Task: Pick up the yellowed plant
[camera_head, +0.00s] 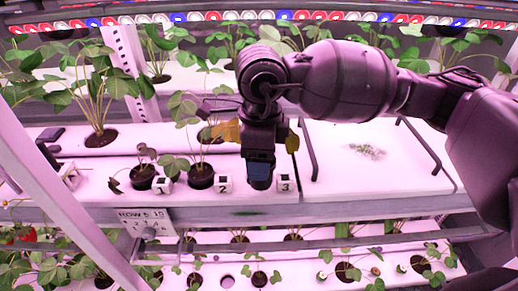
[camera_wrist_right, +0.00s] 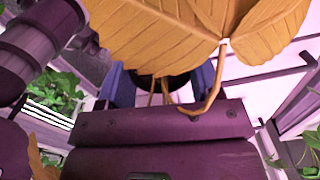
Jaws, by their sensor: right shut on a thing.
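The yellowed plant (camera_head: 228,131) has broad orange-yellow leaves that show on both sides of my right gripper (camera_head: 260,172). The gripper points down at the shelf, beside the block marked 3 (camera_head: 285,183). Its blue fingers are shut on the plant, whose dark pot shows just below them. In the right wrist view the big yellow leaves (camera_wrist_right: 160,35) fill the top, and thin stems run down between the blue fingers in front of the dark pot. The gripper hides most of the plant in the head view. My left gripper is not in view.
Small green plants in dark pots (camera_head: 201,178) stand left of the gripper, with a block marked 2 (camera_head: 223,184) between. A white tray (camera_head: 335,180) with handles and small green scraps lies at right. A white post (camera_head: 65,190) crosses the left. More plants grow below.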

